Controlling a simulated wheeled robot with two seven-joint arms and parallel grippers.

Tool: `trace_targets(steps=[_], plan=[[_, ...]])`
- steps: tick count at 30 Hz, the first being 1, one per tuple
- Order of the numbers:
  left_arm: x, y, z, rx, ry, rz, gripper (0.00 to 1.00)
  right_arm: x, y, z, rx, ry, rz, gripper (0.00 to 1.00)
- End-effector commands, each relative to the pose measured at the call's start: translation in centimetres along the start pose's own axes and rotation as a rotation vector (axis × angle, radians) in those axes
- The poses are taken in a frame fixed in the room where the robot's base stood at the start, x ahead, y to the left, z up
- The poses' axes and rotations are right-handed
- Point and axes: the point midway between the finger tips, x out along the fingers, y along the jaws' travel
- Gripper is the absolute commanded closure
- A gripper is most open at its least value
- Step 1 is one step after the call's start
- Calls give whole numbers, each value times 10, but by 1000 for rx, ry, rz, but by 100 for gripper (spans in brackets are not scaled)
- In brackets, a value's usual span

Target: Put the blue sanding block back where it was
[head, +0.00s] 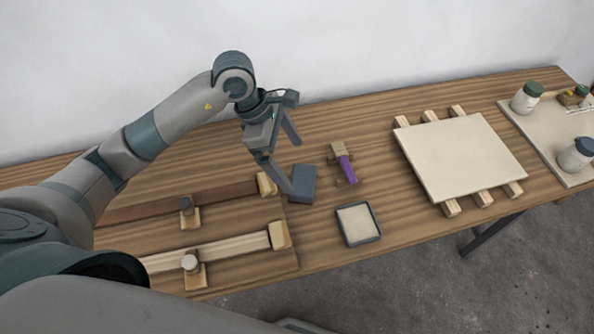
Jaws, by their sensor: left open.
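The blue sanding block (303,184) lies on the wooden table, right of the clamp board. My left gripper (294,166) is open, its fingers pointing down at the block. One finger reaches the block's left side, and the other hangs behind and above it. I cannot tell whether either finger touches the block. My right gripper is not in the head view.
A pale panel (462,156) rests on wooden strips. Two bar clamps (210,247) lie at front left. Jars (527,97) stand at far right.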

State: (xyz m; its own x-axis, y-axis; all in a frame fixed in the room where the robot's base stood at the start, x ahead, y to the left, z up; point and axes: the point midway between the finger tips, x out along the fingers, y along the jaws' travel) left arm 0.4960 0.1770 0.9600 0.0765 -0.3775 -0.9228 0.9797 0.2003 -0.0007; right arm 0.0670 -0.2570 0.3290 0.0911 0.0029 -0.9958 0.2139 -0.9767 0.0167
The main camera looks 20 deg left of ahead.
Motion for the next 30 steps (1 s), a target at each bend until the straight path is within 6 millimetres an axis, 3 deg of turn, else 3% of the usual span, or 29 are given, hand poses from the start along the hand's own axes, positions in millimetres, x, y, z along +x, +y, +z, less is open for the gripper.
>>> trace_targets(steps=[9,30], plan=[[-32,0,0,-1,0,1,4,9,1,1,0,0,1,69],[-40,0,2,0,0,0,4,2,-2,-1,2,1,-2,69]])
